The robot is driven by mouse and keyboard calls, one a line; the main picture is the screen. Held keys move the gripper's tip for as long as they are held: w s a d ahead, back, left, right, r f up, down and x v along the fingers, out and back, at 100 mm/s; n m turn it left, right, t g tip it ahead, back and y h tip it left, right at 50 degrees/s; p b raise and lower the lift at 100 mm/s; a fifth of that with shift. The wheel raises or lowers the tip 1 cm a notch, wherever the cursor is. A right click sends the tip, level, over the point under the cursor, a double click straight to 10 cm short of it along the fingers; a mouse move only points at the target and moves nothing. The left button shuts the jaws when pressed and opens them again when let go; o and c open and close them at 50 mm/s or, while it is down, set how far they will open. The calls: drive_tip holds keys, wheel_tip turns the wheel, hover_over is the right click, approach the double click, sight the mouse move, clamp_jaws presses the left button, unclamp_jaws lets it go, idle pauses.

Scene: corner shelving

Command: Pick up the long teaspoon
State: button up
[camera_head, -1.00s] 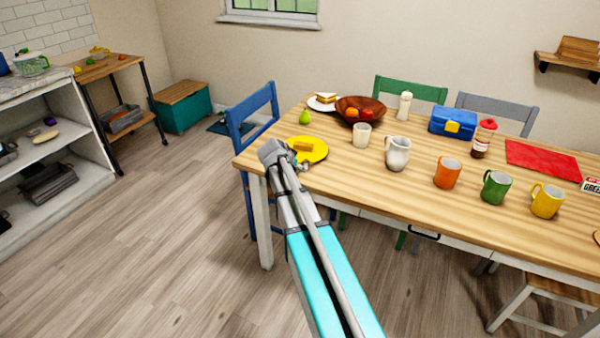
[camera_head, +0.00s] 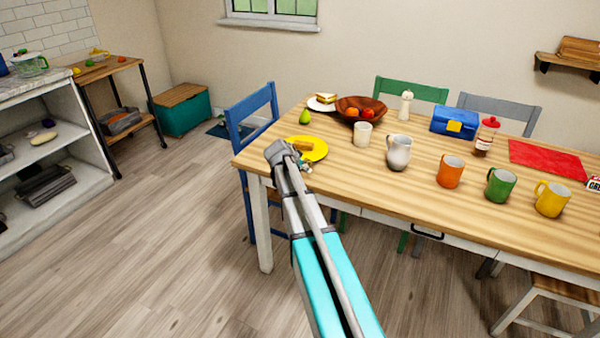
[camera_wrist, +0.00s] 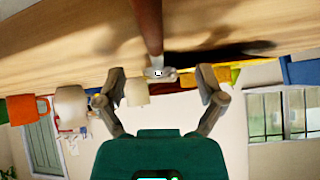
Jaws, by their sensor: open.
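My gripper (camera_wrist: 159,82) is open, with its two fingers spread wide in the wrist view. In the wrist view, a long brown bar (camera_wrist: 147,22) with a small grey end runs down from the top edge to between the fingers. It looks like a handle, but I cannot tell whether it is the long teaspoon. The fingers do not visibly grip it. No teaspoon can be made out in the head view.
The wooden table (camera_head: 395,205) carries a white cup (camera_head: 362,134), a white jug (camera_head: 398,152), an orange mug (camera_head: 450,171), green and yellow mugs, and a fruit bowl (camera_head: 361,104). A blue chair (camera_head: 252,105) stands at its left end.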

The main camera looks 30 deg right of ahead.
idle(0.4)
clamp_jaws()
idle(0.4)
drive_tip(key=shift+r, duration=0.2)
wheel_tip(320, 180, up, 2)
drive_tip(key=shift+p, duration=1.2)
drive_tip(key=s+a+r+p, duration=0.8)
drive_tip(key=s+r+p, duration=0.2)
drive_tip(key=s, duration=0.1)
drive_tip(key=shift+s+a+r+p, duration=0.15)
drive_tip(key=shift+s+r+p, duration=0.05)
drive_tip(key=shift+r+p, duration=0.15)
